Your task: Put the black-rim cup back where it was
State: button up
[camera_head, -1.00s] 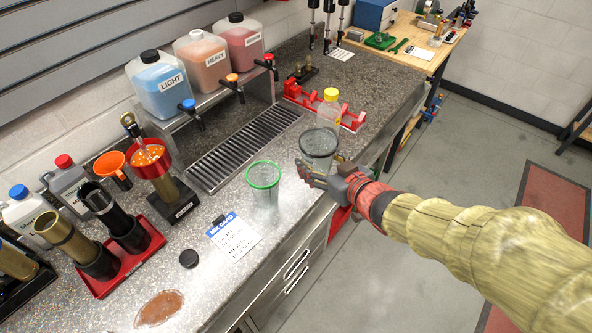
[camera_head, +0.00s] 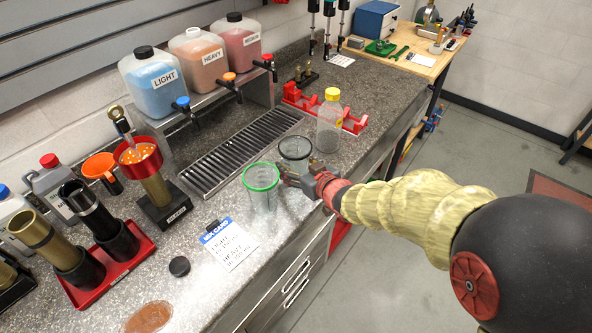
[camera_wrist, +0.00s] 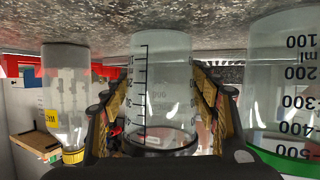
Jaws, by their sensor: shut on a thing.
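The clear black-rim cup (camera_head: 295,148) is upright on or just above the speckled counter, right beside the drain grate. My gripper (camera_head: 299,176) is shut around its side from the front right. In the wrist view, which is upside down, both fingers flank the black-rim cup (camera_wrist: 160,85), its base close to the counter. I cannot tell whether the base touches. The green-rim cup (camera_head: 262,186) stands just left and in front of it, and shows at the right of the wrist view (camera_wrist: 285,80).
A yellow-capped bottle (camera_head: 329,122) stands to the right, by a red rack (camera_head: 352,124). The drain grate (camera_head: 240,150) lies behind the cups. A mix card (camera_head: 229,243) and black cap (camera_head: 180,266) lie in front left. The counter's front edge is close to my gripper.

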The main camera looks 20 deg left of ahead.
jog(key=shift+f, duration=0.35)
jog(key=shift+f, duration=0.2)
jog(key=o, duration=1.3)
jog(key=shift+r, duration=0.1)
jog(key=shift+r, duration=0.2)
jog(key=p+v, duration=0.3)
jog(key=v, duration=0.9)
jog(key=shift+f, duration=0.2)
